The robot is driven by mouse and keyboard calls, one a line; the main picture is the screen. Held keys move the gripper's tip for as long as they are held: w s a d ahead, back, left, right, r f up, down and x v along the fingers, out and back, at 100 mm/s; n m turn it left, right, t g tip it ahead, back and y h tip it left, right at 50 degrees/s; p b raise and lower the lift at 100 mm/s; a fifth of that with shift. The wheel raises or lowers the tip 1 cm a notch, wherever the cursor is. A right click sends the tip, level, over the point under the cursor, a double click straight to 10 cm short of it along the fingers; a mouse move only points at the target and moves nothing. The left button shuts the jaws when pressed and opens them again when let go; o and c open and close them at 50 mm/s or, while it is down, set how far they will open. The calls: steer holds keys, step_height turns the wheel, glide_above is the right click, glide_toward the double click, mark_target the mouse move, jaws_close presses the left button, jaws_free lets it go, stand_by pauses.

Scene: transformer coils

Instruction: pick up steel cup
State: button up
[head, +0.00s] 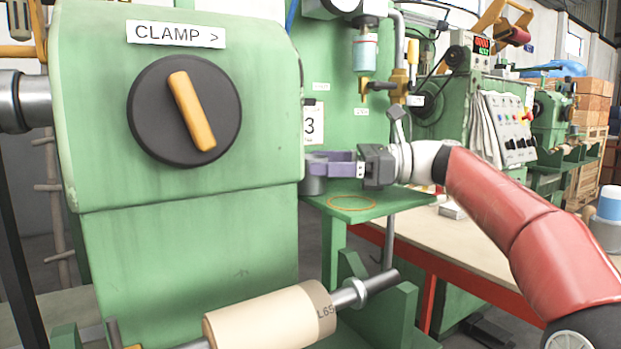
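A small grey steel cup (314,186) stands on the green shelf (385,203), close against the right edge of the large green machine housing, which hides part of it. My gripper (318,164) comes in from the right, with its purple fingers pointing left at the height of the cup's upper part. The fingers look apart, one farther back than the other. The near finger covers the upper part of the cup, so I cannot tell whether either finger touches it.
The green machine housing (180,235) with an orange-handled clamp knob (190,110) fills the left. An orange ring outline (351,203) marks bare shelf right of the cup. A cream roll (268,318) lies below. A bottle (365,52) and brass fittings hang above.

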steer(key=c, duration=0.9)
steer(key=shift+r+p, duration=0.75)
steer(key=shift+p, duration=0.2)
steer(key=shift+d+r+p, duration=0.2)
steer(key=shift+d+p, duration=0.05)
steer(key=shift+p, duration=0.1)
steer(key=d+p, duration=0.4)
steer(key=d, duration=0.4)
steer(key=d+p, duration=0.4)
steer(key=d, duration=0.4)
steer(key=shift+d+r, duration=0.2)
steer(key=shift+d, duration=0.2)
steer(key=d, duration=0.9)
steer(key=d+f+b, duration=0.1)
steer(key=d, duration=0.4)
steer(key=shift+d, duration=0.3)
